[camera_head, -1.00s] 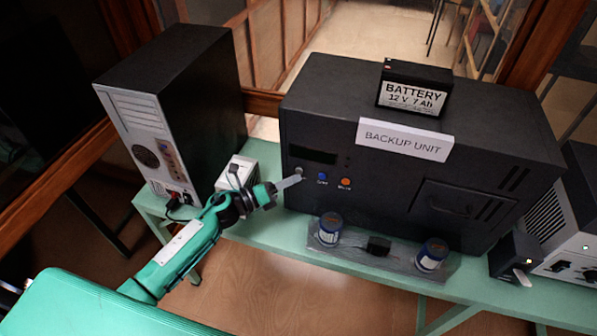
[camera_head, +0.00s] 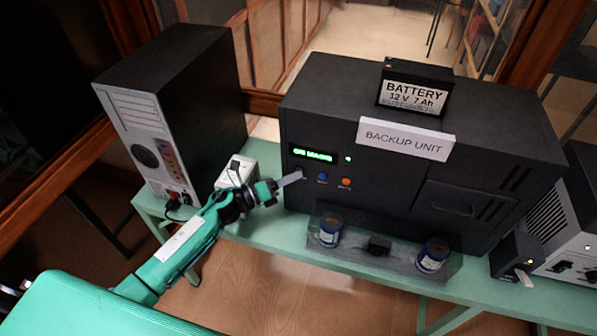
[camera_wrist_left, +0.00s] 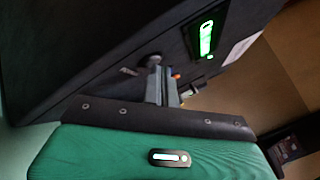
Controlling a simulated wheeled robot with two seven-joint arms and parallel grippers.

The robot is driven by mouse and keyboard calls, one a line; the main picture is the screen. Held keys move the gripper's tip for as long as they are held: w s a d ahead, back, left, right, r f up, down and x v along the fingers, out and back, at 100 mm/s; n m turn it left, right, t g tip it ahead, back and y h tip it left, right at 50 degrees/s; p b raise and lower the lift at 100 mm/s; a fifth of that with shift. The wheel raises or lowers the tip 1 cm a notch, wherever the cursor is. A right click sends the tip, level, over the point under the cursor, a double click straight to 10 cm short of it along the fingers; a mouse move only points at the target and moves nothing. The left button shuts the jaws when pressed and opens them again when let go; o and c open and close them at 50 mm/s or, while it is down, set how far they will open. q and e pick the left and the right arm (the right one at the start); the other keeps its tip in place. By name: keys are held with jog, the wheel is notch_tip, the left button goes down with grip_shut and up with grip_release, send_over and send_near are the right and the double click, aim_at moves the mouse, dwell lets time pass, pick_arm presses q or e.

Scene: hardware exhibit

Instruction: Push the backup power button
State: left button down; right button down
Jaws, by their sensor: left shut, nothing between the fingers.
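The backup unit (camera_head: 400,185) is a large black box on a green table, with a "BACKUP UNIT" card (camera_head: 404,138) on it. Its display (camera_head: 312,155) is lit green, with a small green light (camera_head: 348,159) beside it. Below are a blue button (camera_head: 322,177) and an orange button (camera_head: 346,183). My left gripper (camera_head: 297,175) is shut and empty, its tips at the front panel left of the blue button, by a round silver button. That button is mostly hidden in the head view; a silver knob (camera_wrist_left: 129,71) shows beside my fingers in the left wrist view. Contact is unclear.
A battery (camera_head: 414,88) sits on the unit. A computer tower (camera_head: 172,110) and a white box (camera_head: 236,171) stand to the left. Two small spools (camera_head: 331,229) (camera_head: 432,255) and a black plug lie on a tray in front. Grey equipment (camera_head: 570,225) stands at the right.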

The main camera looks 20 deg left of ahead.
pick_arm(q)
jog(key=shift+s, duration=0.55)
jog(key=s, duration=0.6)
jog(key=shift+a, duration=0.1)
dwell(0.4)
jog(key=shift+r, duration=0.1)
